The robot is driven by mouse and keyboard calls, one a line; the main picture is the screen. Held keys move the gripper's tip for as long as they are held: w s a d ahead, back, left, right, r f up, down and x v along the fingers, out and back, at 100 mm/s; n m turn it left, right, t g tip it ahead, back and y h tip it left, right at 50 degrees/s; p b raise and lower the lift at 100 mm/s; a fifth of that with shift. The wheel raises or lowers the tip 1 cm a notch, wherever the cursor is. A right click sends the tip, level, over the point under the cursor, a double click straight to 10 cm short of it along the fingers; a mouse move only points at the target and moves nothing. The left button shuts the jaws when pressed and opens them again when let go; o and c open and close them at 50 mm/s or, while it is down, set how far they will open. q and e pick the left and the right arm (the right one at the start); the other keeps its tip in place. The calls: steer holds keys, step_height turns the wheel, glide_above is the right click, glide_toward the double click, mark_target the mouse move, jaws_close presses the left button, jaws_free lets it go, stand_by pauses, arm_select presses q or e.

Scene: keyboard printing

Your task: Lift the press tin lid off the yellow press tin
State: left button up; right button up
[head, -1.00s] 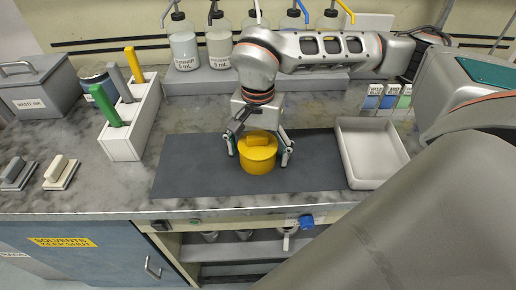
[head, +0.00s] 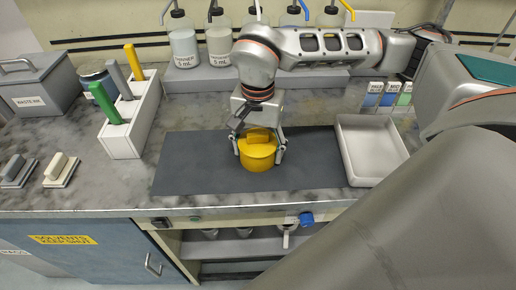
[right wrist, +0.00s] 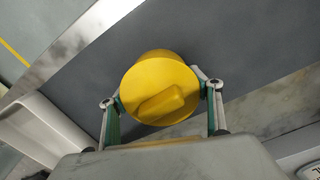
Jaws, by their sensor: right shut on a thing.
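The yellow press tin (head: 257,161) stands on the dark grey mat (head: 190,170). Its round yellow lid (head: 258,146) with a raised bar grip sits on top of it. In the right wrist view the lid (right wrist: 150,92) faces the camera and hides much of the tin (right wrist: 165,55). My right gripper (head: 260,150) is over the tin from behind, with one finger on each side, shut on the lid at its rim. The fingers also show in the right wrist view (right wrist: 160,95), either side of the lid. My left gripper is not in view.
A white tray (head: 347,150) stands right of the mat. A white rack (head: 128,142) with coloured-handled tools is at the left, near two small blocks (head: 60,170). Labelled bottles (head: 184,45) line a back shelf. The mat left of the tin is bare.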

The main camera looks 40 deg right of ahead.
stand_by(0.3)
steer(key=o, duration=1.7)
step_height(320, 180, up, 11)
steer(key=shift+r, duration=0.55)
steer(key=shift+s, duration=0.1)
